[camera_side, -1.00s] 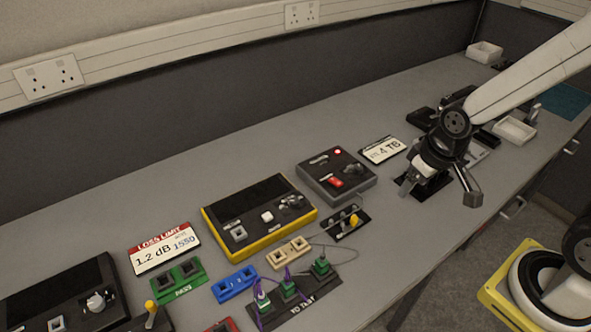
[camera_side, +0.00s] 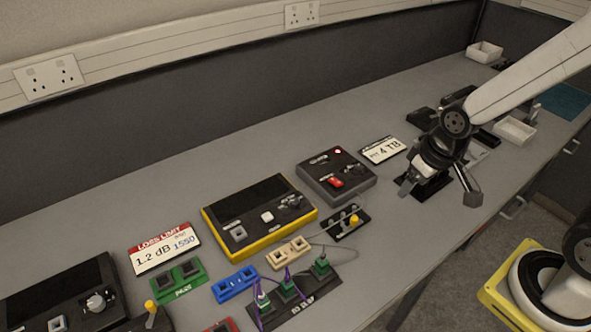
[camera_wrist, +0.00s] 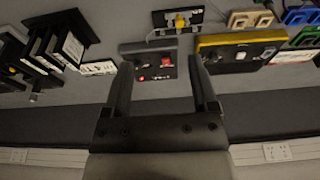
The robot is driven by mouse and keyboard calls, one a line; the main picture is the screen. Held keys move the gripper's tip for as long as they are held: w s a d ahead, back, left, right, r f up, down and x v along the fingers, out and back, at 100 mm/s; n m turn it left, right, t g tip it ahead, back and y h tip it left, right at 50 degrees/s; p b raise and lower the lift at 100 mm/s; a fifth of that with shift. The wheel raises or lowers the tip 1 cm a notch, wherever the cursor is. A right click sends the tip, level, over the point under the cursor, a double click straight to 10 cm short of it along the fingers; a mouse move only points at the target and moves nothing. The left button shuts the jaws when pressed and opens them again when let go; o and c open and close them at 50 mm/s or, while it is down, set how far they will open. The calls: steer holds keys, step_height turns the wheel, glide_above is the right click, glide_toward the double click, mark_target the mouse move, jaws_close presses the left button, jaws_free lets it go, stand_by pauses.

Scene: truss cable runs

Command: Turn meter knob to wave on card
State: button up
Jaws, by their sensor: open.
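The card (camera_side: 163,248) with a red top strip reads LOSS LIMIT, 1.2 dB and 1550. It lies flat at the left in the side view. A black box with a dark screen (camera_side: 52,290) and a pale knob (camera_side: 96,302) is at the lower left. A yellow-edged black box with a dark screen (camera_side: 252,200) and a dark knob (camera_side: 290,201) is in the middle. I cannot tell for sure which box is the meter, nor read the knob settings. My gripper (camera_side: 439,192) is open and empty over the bench at the right, apart from both boxes; it also shows in the wrist view (camera_wrist: 162,85).
A grey box with a red switch (camera_side: 335,182) and a 4 TB card (camera_side: 383,149) lie between my gripper and the yellow-edged box. Green, blue and tan holders, a small black panel (camera_side: 346,222) and purple-cabled plugs (camera_side: 288,289) line the front. Bare bench lies behind.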

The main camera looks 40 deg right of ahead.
steer(key=n+g, duration=0.3)
steer(key=n, duration=1.5)
glide_above(295, 201)
step_height(295, 201, down, 8)
steer(key=shift+d+f, duration=0.1)
steer(key=shift+w+f, duration=0.1)
steer(key=shift+f, duration=3.85)
